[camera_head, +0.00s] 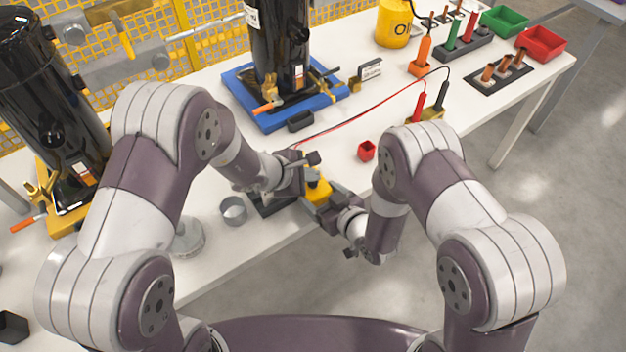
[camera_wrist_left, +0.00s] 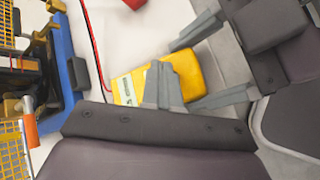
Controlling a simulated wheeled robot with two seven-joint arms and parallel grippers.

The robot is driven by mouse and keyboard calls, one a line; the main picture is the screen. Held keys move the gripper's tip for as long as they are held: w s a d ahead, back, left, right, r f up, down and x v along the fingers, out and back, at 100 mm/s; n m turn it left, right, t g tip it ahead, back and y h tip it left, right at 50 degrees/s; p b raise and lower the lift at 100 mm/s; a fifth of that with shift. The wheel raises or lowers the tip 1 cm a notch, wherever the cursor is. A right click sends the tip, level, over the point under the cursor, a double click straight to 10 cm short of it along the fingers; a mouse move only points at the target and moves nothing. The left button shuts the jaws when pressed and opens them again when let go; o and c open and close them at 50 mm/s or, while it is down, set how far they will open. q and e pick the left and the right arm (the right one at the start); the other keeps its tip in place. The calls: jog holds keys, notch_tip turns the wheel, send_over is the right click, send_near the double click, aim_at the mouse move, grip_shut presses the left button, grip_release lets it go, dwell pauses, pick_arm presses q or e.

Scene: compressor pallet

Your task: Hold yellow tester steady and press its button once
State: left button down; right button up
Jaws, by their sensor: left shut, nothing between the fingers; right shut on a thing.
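The yellow tester (camera_head: 319,190) is in front of me near the table's front edge. In the left wrist view the tester (camera_wrist_left: 190,72) shows a pale label with green on one end. My right gripper (camera_head: 325,203) is shut on the tester, and its two fingers (camera_wrist_left: 208,66) lie on either side of the body. My left gripper (camera_head: 312,175) is shut and empty, with its fingertips (camera_wrist_left: 160,70) over the tester's face. I cannot tell whether they touch it. The button is not visible; the left fingers cover part of the face.
A black compressor (camera_head: 278,45) stands on a blue pallet (camera_head: 250,105) behind. A small red cup (camera_head: 366,150) and a grey ring (camera_head: 233,209) are nearby. Red and black leads run to probes (camera_head: 419,105).

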aim_at(310, 184)
pick_arm(q)
jog(key=shift+f, duration=0.6)
dwell(0.7)
jog(key=shift+r, duration=0.95)
jog(key=shift+r, duration=2.55)
pick_arm(e)
jog(key=o, duration=1.2)
jog(key=shift+s, duration=0.1)
